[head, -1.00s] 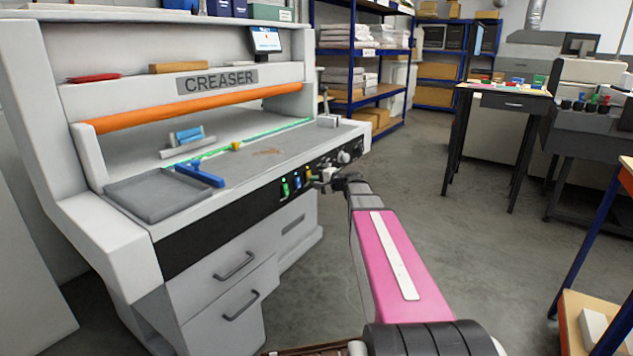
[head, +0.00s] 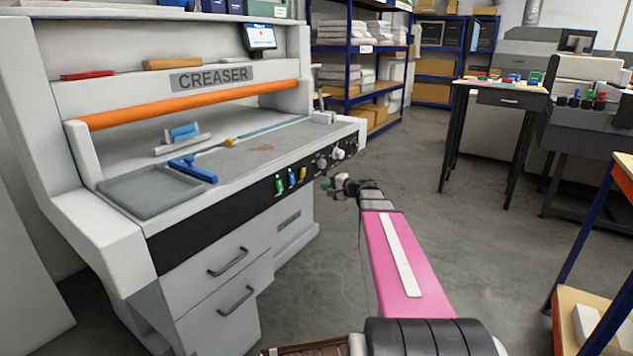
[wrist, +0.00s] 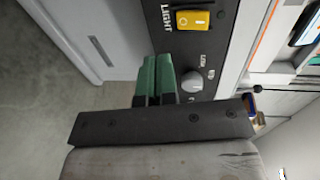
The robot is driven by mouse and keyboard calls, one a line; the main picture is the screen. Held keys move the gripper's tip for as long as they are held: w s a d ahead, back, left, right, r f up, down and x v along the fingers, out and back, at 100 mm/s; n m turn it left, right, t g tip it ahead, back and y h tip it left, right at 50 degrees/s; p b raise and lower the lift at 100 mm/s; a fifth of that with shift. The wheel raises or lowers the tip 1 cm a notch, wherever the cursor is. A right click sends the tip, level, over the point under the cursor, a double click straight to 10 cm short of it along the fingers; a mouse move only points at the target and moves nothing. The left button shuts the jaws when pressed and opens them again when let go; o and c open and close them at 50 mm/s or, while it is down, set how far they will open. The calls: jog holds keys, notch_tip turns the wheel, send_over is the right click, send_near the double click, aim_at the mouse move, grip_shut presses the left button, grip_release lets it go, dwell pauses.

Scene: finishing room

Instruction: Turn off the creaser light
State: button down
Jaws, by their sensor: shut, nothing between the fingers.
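The creaser (head: 215,77) stands at the left in the head view. Its front panel carries a yellow rocker switch (head: 303,173) beside a blue and a green one. In the wrist view the yellow rocker (wrist: 193,20) is beside the word LIGHT; which side is pressed I cannot tell. The strip along the bed (head: 270,129) looks dull blue, not glowing green. My gripper (head: 326,185) is shut and empty, a little out from the panel, right of the yellow switch. Its green fingertips (wrist: 155,65) show in the wrist view, clear of the rocker.
A white knob (wrist: 191,82) is close beside my fingers in the wrist view. A grey tray (head: 150,190) and a blue tool (head: 193,170) lie on the creaser bed. Drawer handles (head: 228,262) stick out below. Open floor (head: 410,165) lies to the right, before a black table (head: 500,98).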

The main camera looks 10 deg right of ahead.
jog(key=s+d, duration=0.2)
jog(key=s+d+f, duration=0.1)
jog(key=s+d, duration=0.1)
dwell(0.3)
jog(key=s+a+f+n+g+h, duration=0.4)
jog(key=s+f+g+h, duration=0.1)
jog(key=s+f, duration=0.5)
jog(key=s+a+f+n+g+h, duration=0.5)
jog(key=s+f+g+h, duration=0.1)
jog(key=s+f, duration=0.4)
jog(key=shift+s, duration=0.85)
jog(key=shift+a, duration=0.1)
dwell(0.3)
